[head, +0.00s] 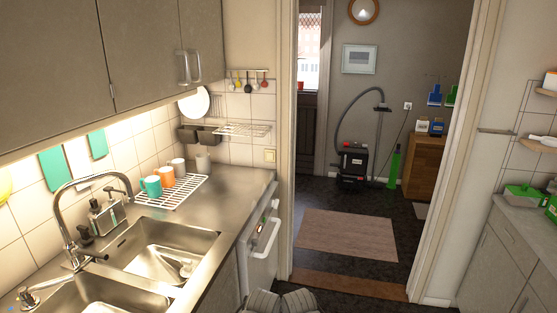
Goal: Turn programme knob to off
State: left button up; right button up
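A white appliance (258,268) is built in under the far end of the steel counter. Its front faces right and I see it at a steep angle. A bar handle (266,240) runs across its door. Above the handle is a narrow control panel (268,208) with small dark and reddish details. I cannot make out which detail is the programme knob or where it points. Neither of my grippers shows in the head view.
A double steel sink with a tap (72,215) fills the near counter. A white rack with mugs (165,180) stands beyond it. The floor right of the appliance is open toward a doorway with a rug (347,234). Grey cabinets (497,262) stand at the right.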

aim_at(274, 204)
jog(key=i, duration=0.2)
jog(key=i+l, duration=0.4)
jog(key=i+l+u, duration=0.1)
jog(key=i+l, duration=0.25)
jog(key=l, duration=0.2)
jog(key=i+l, duration=0.4)
jog(key=l, duration=0.15)
jog(key=i+l, duration=0.35)
jog(key=l, duration=0.15)
jog(key=i+l+u, duration=0.1)
jog(key=i+l, duration=0.3)
jog(key=l, duration=0.1)
